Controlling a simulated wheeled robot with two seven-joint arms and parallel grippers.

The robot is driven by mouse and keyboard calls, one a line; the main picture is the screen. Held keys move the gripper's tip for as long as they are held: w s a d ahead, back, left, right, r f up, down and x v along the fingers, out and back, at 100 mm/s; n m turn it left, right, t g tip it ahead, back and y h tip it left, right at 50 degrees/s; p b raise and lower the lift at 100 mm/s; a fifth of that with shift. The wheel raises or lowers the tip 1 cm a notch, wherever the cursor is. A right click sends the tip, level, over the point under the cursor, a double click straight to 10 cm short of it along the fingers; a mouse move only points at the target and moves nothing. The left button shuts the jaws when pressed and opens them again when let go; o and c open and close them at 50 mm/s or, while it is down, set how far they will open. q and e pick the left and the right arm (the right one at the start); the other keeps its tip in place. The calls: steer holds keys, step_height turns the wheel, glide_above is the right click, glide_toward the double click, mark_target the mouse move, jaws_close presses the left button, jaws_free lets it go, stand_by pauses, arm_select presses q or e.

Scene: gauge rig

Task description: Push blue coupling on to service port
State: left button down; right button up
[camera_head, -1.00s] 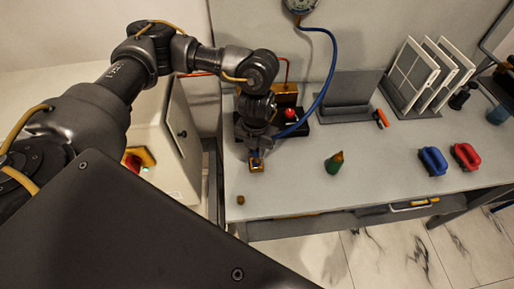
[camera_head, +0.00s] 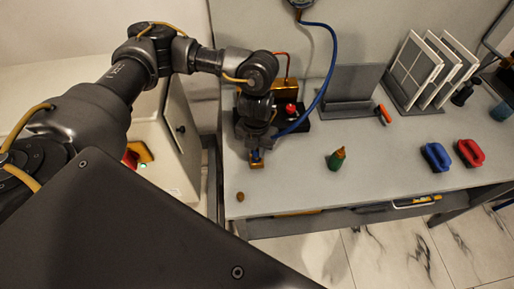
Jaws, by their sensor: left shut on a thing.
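My left gripper (camera_head: 257,158) points down close above the bench near its left end. It is shut on the small blue coupling (camera_head: 256,153), which shows only in part between the fingers. A blue hose (camera_head: 325,82) runs from the gripper up to a round gauge (camera_head: 299,3) on the back panel. The dark rig base (camera_head: 301,124) with a red knob (camera_head: 290,109) and a brass-coloured block (camera_head: 286,88) stands just behind the gripper. I cannot pick out the service port; my arm covers part of the rig. My right gripper is not in view.
A small brown cap (camera_head: 240,197) lies near the bench's front left edge. A green bottle (camera_head: 336,158), a blue-handled item (camera_head: 435,157) and a red-handled item (camera_head: 469,153) stand to the right. A rack of panels (camera_head: 433,75) is behind. The bench middle (camera_head: 300,185) is clear.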

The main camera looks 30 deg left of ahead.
arm_select(q)
steer(key=shift+f, duration=0.25)
stand_by(0.5)
steer(key=c, duration=0.9)
jaws_free()
steer(key=shift+o, duration=0.2)
step_height(320, 180, up, 11)
steer(key=shift+f+b, duration=0.1)
steer(key=shift+b, duration=0.4)
